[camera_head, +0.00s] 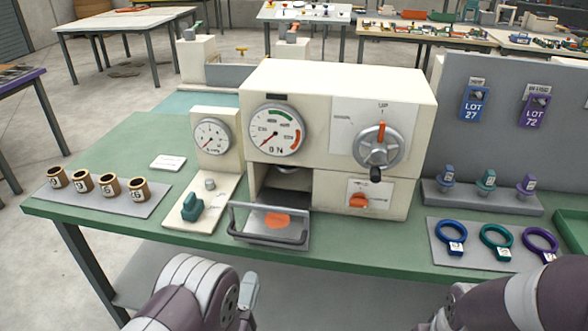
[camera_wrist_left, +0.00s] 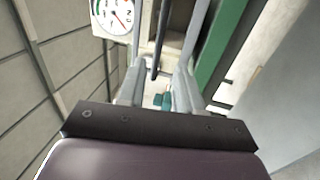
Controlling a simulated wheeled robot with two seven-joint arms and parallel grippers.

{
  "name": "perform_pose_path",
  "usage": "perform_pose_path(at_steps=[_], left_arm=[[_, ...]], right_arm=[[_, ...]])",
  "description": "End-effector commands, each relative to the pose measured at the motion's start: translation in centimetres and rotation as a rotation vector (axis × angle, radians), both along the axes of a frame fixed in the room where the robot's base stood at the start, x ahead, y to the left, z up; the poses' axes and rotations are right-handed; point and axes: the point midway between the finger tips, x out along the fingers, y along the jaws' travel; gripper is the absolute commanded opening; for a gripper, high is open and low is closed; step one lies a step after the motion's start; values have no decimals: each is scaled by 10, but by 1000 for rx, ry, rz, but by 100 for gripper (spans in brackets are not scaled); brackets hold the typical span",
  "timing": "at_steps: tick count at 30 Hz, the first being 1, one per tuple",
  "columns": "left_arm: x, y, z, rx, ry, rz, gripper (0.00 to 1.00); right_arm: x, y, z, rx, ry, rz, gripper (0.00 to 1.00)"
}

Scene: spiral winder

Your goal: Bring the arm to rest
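My left arm comes in at the bottom of the head view, in front of the bench. A pale finger-like part of my left gripper (camera_head: 250,288) shows there beside the wrist. In the left wrist view the two pale fingers of the left gripper (camera_wrist_left: 158,80) stand apart with nothing held between them. A small teal part (camera_wrist_left: 162,101) shows beyond the gap. My right arm enters at the lower right of the head view. Only a small pale piece near its end shows at the bottom edge, and its fingers cannot be made out.
A cream machine (camera_head: 340,90) with a dial, crank and pulled-out front tray (camera_head: 270,238) stands on the green bench (camera_head: 130,140). Coloured rings lie on a right mat (camera_head: 447,257). The bench's front edge lies close beyond both arms.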

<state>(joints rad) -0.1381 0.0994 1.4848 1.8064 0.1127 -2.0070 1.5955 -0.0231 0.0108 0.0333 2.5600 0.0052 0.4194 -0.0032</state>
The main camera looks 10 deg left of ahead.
Motion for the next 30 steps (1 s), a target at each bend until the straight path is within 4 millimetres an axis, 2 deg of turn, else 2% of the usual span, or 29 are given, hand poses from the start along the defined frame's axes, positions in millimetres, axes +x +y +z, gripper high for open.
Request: perform_pose_path(at_steps=[2, 4, 6, 7, 9, 11, 14, 17, 18, 19, 21, 24, 27, 30], left_arm=[[1, 0, -4, 52, 17, 10, 35], [3, 0, -34, 191, 158, 22, 35], [-4, 0, -80, 392, 400, -8, 35], [-7, 0, -97, 492, 509, -40, 35], [-17, -2, -120, 729, 754, -161, 35], [-31, -2, -123, 913, 929, -309, 35], [-68, 1, -97, 1167, 1153, -626, 35], [-108, 7, -38, 1334, 1271, -960, 35], [-122, 10, -12, 1370, 1290, -1060, 35], [-128, 12, 6, 1387, 1296, -1111, 35], [-132, 16, 39, 1401, 1293, -1130, 35], [-114, 18, 70, 1421, 1236, -1044, 35], [-106, 20, 80, 1423, 1219, -1012, 35], [-106, 21, 78, 1420, 1222, -1011, 35]], right_arm=[[0, 0, 0, 0, 0, 0, 43], [0, 0, 0, 0, 0, 0, 43], [0, 0, 0, 0, 0, 0, 43], [0, 0, 0, 0, 0, 0, 43], [0, 0, 5, 0, 0, 0, 43], [0, 0, 12, 0, 0, 0, 43], [0, 0, 25, 0, 0, 0, 43], [0, 0, 42, 0, 0, 0, 43], [0, 0, 48, 0, 0, 0, 43], [0, 0, 52, 0, 0, 0, 43], [0, 0, 60, 0, 0, 0, 43], [0, 0, 67, 0, 0, 0, 43], [0, 0, 71, 0, 0, 0, 43], [0, 0, 69, 0, 0, 0, 43]])
